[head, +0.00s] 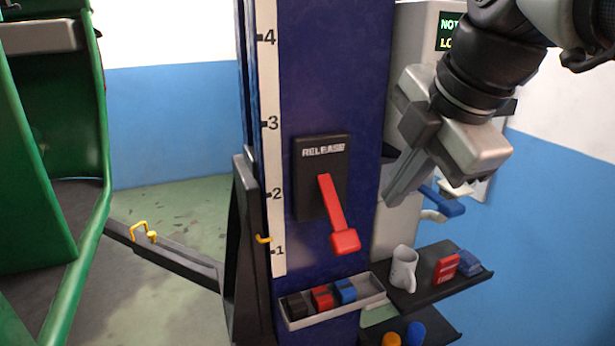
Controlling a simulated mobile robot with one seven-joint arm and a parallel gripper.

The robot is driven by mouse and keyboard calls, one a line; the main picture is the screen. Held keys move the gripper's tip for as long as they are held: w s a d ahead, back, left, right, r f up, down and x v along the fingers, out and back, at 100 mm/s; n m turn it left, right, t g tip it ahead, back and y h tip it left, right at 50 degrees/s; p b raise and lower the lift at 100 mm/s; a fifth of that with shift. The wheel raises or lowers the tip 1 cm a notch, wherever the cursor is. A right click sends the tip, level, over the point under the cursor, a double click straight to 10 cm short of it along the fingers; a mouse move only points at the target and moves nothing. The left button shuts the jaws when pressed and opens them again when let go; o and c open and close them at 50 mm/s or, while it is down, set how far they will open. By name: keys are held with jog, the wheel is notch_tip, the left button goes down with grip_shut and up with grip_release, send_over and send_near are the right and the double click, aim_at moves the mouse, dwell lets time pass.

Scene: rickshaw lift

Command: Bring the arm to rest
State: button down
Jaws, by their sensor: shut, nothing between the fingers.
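My arm comes in from the upper right. My gripper (397,196) points down and left, its fingers shut and empty. It is in front of the grey cabinet, just right of the blue lift column (350,75). A red lever (334,215) on the black RELEASE plate (307,180) hangs down and slightly right on the column's face. My gripper is to the right of the lever and apart from it in the picture.
A number scale (270,150) runs up the column. A tray (370,298) with black, red and blue blocks is below the lever. A green rickshaw (85,265) stands at left beside a dark lift arm (180,262).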

jog(key=s+f+m+h, duration=0.1)
jog(key=s+f+m, duration=0.2)
jog(key=f+m, duration=0.6)
jog(key=s+f+m+h, duration=0.1)
jog(key=s+f+m, duration=0.4)
jog(key=m, duration=0.7)
notch_tip(320, 180, up, 14)
jog(key=w+p, duration=0.1)
jog(key=p, duration=1.3)
jog(key=shift+w+a+m+p, duration=0.15)
jog(key=shift+a+m+p, duration=0.15)
jog(key=shift+p, duration=0.1)
